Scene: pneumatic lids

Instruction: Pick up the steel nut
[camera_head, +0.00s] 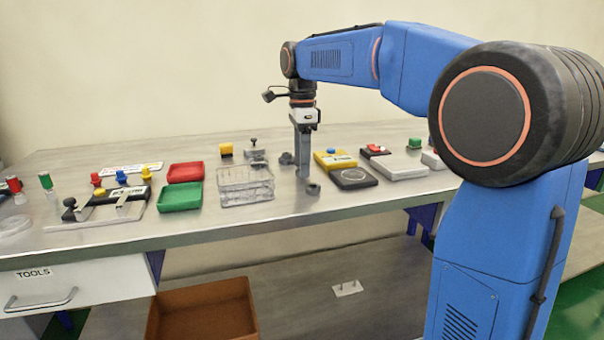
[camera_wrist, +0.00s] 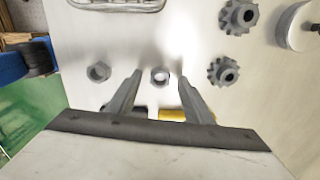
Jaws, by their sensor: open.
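My gripper (camera_wrist: 160,77) points down over the bench, with its two fingers apart and empty. In the wrist view a small pale, shiny ring-shaped nut (camera_wrist: 160,76) lies on the bench, between the fingertips in the picture. A darker grey hexagonal nut (camera_wrist: 99,72) lies to its left, outside the fingers. I cannot tell for sure which is the steel nut; the pale one looks more like bright metal. In the head view my gripper (camera_head: 302,172) is above the bench, and the dark nut (camera_head: 313,188) is near its tip. The pale nut is not visible there.
Two grey gears (camera_wrist: 238,17) (camera_wrist: 223,71) lie to the right in the wrist view. Green (camera_head: 180,197) and red (camera_head: 186,172) trays stand farther left.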

